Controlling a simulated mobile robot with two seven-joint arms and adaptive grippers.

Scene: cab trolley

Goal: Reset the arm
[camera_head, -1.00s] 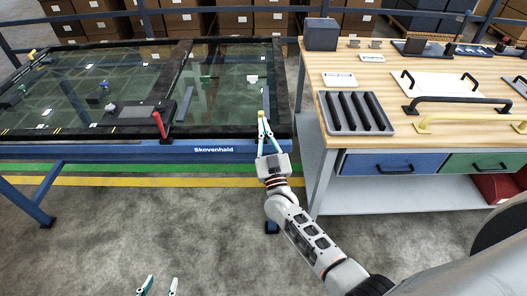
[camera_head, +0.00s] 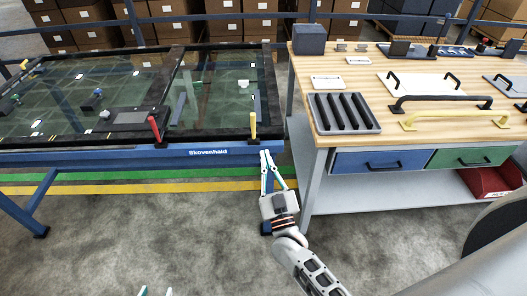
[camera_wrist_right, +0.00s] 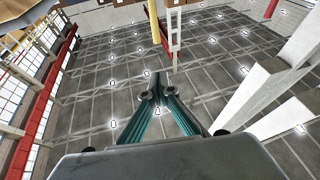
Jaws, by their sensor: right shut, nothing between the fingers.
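My right gripper (camera_head: 265,153) is in the head view, in front of the near right corner of the glass-topped frame (camera_head: 225,151). Its fingers meet at the tips with nothing between them. A yellow upright handle (camera_head: 253,126) stands on the frame's near edge just beyond the fingertips, apart from them. In the right wrist view the teal fingers (camera_wrist_right: 158,92) also come together, empty. My left gripper (camera_head: 156,291) shows only its two fingertips at the bottom edge of the head view. They are apart, with bare floor between them.
A red upright handle (camera_head: 154,129) stands further left on the frame. Open floor lies in front of the frame.

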